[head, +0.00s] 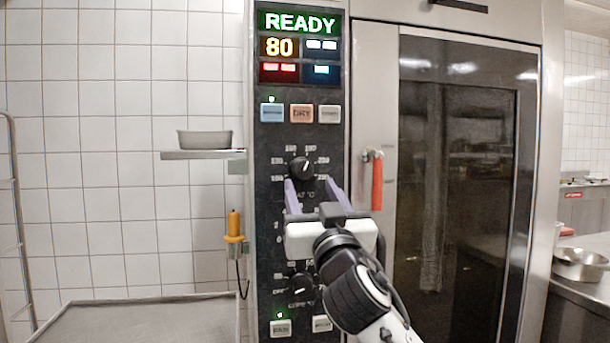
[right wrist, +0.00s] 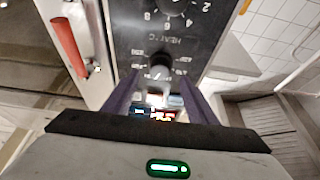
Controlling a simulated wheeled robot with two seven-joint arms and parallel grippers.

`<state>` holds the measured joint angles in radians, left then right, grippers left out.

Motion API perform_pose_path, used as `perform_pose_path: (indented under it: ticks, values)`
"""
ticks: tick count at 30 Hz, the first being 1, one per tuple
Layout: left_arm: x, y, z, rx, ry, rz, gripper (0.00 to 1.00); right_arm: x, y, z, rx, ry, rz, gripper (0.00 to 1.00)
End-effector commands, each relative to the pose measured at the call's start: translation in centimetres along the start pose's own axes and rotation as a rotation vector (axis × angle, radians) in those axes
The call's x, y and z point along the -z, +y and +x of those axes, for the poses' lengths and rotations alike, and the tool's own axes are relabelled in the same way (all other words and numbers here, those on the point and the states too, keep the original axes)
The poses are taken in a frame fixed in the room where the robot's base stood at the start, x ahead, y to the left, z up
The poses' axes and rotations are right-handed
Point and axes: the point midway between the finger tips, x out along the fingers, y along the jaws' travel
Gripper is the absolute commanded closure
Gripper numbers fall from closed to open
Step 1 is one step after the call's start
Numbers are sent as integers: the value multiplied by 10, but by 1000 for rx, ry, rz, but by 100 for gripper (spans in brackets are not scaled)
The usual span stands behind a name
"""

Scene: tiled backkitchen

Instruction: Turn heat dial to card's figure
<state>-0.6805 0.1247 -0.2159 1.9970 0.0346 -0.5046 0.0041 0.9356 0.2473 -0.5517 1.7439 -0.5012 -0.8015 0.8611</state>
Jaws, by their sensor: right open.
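The heat dial (head: 301,168) is a black knob on the oven's dark control panel (head: 268,187), ringed by small white figures. Its white pointer mark is aimed up and slightly right; the exact figure is too blurred to read. My right gripper (head: 310,184) is open, its two purple fingers reaching toward the panel just below the dial. In the right wrist view the dial (right wrist: 159,69) shows between the fingertips, near "HEAT °C" lettering; contact cannot be told. The display (head: 299,46) reads READY and 80. I see no card. My left gripper is not in view.
The oven door (head: 455,170) with its red handle (head: 377,182) is right of the panel. A lower knob (head: 301,286) sits beside my right arm. A small shelf (head: 190,155) holds a grey pan (head: 204,139); a yellow-orange probe (head: 234,226) hangs below it.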

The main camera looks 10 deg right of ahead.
Motion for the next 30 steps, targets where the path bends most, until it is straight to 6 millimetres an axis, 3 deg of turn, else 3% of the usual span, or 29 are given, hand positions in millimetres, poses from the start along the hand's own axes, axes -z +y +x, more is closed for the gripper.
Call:
perform_pose_path:
  ticks: [3, 9, 23, 30]
  values:
    - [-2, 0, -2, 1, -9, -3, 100, 2, 0, 24, -1, 0, -3, 48]
    - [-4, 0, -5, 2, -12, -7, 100, 1, -1, 50, 1, -1, 0, 48]
    - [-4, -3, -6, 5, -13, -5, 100, 0, -1, 61, 2, -1, 0, 48]
    - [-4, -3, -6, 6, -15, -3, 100, 0, 0, 61, 1, -1, 0, 85]
